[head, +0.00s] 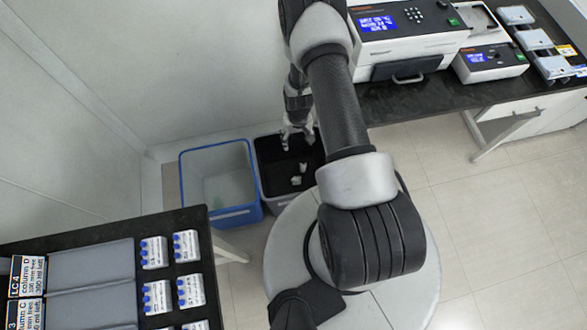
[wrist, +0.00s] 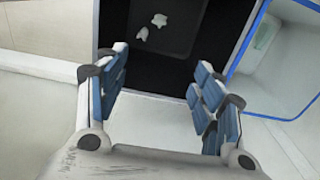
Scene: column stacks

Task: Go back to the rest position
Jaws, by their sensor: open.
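My gripper (head: 297,135) hangs above the dark bin (head: 283,192) in the head view, with my arm reaching down from the top. In the wrist view my gripper (wrist: 160,95) has its two blue-padded fingers wide apart, with nothing between them. The dark bin (wrist: 205,45) lies beyond the fingertips, and a few small white pieces (wrist: 150,27) lie on its floor. The same white pieces (head: 298,178) show in the bin in the head view. Part of the bin is hidden behind my arm.
A blue-rimmed bin (head: 222,208) stands left of the dark one. A dark table (head: 190,217) at lower left carries several white packs with blue caps (head: 153,252) and grey trays (head: 92,262). A black bench (head: 425,97) with instruments (head: 400,35) stands at upper right. Floor (head: 480,220) at right is clear.

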